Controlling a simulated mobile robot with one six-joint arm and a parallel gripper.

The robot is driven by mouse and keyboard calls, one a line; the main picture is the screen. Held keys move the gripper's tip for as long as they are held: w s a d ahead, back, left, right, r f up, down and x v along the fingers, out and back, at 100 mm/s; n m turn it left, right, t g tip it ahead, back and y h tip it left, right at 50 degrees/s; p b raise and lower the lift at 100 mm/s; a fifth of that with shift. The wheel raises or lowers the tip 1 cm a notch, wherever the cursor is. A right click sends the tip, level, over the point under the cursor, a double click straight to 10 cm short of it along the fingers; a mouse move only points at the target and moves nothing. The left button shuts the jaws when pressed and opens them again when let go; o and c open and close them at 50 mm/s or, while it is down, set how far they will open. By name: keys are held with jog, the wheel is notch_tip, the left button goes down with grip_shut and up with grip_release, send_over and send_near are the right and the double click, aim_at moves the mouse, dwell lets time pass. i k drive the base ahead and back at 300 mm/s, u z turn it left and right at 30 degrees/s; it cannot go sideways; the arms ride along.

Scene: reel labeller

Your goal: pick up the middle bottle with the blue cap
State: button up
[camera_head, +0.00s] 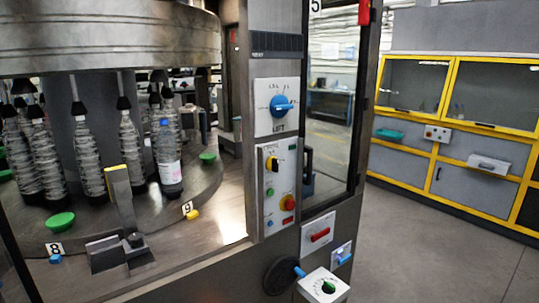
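The bottle with the blue cap (168,160) stands upright on the round metal platform of the machine (140,212). It is clear, with a dark lower part and a pale label near the middle. Its small blue cap shows at the top. To its left stand several clear ribbed bottles, such as one bottle (88,160) under a black head; another is partly hidden behind the blue-capped one. My gripper is not in view.
A metal bracket with a yellow top (119,190) stands in front of the bottles. Green discs (60,222) lie on the platform. A control column (279,150) with knobs rises to the right. Yellow-framed cabinets (450,150) stand behind open grey floor (430,240).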

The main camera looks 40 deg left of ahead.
aim_at(170, 164)
jog(key=u, duration=2.55)
jog(key=i, duration=0.8)
jog(key=z, duration=0.4)
jog(key=i, duration=1)
jog(key=u, duration=0.05)
